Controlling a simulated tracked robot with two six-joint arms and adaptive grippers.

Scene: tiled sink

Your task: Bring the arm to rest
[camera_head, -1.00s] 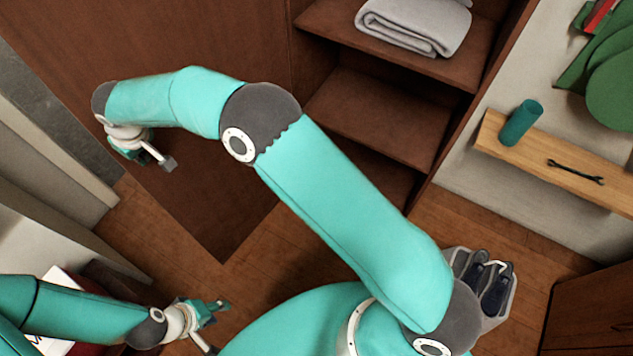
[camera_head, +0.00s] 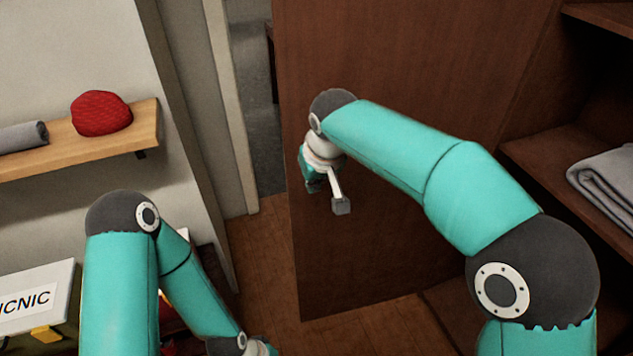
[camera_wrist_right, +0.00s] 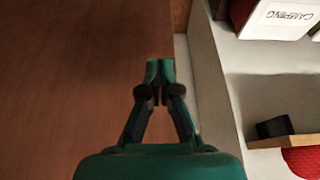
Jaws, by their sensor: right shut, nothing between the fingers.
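My right arm reaches in from the right in the head view. Its gripper (camera_head: 311,181) is in front of the brown wooden door panel, small and partly hidden behind the wrist. In the right wrist view the gripper (camera_wrist_right: 160,72) has its fingertips together with nothing between them. My left arm is folded at the lower left of the head view; its wrist runs off the bottom edge and its gripper is out of frame.
The brown panel (camera_head: 390,60) stands close by my right gripper. A shelf (camera_head: 85,150) with a red cushion-like thing (camera_head: 101,113) and a grey roll (camera_head: 22,136) is on the left. A grey folded towel (camera_head: 606,184) lies on a right-hand shelf. Wooden floor (camera_head: 262,265) is open between.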

